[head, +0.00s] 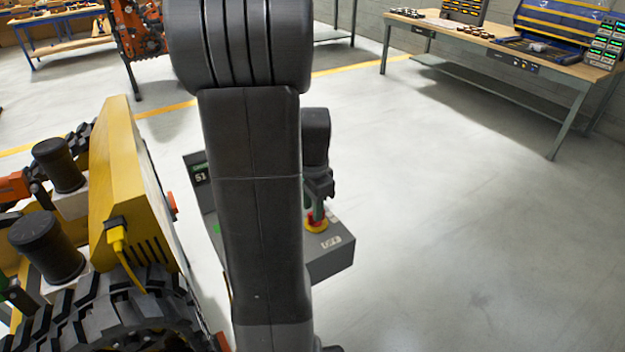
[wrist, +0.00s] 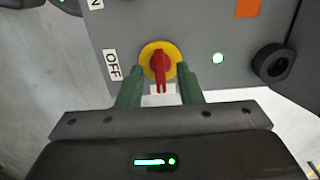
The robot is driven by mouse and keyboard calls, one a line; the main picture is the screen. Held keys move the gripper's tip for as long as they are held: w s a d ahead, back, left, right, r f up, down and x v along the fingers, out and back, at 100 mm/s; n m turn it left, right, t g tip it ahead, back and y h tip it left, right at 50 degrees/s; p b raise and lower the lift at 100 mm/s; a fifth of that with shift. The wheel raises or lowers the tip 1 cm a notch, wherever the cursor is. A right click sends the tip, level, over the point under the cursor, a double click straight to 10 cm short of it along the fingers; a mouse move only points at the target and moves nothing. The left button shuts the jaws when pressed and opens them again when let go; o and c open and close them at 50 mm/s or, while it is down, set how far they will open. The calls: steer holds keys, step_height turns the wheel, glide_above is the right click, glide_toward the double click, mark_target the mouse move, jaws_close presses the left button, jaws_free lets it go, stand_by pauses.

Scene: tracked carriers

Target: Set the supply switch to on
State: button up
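The supply switch is a red handle (wrist: 160,68) on a round yellow plate (wrist: 147,54), set in a grey panel (wrist: 200,25). In the wrist view the handle runs up and down the picture. An OFF label (wrist: 112,65) is left of it, and a partly cut label ending in N (wrist: 95,4) is further up. My gripper (wrist: 160,82) is open, with one green finger on each side of the handle and gaps between. In the head view the switch (head: 317,226) shows below my gripper (head: 318,207), partly covered by it.
In the head view a yellow tracked carrier (head: 115,190) stands close on the left of the grey box (head: 325,262). A workbench (head: 490,55) is at back right; the right floor is clear.

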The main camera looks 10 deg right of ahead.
step_height(320, 180, up, 11)
stand_by(0.5)
step_height(320, 180, down, 14)
steer(key=shift+r, duration=0.1)
stand_by(0.5)
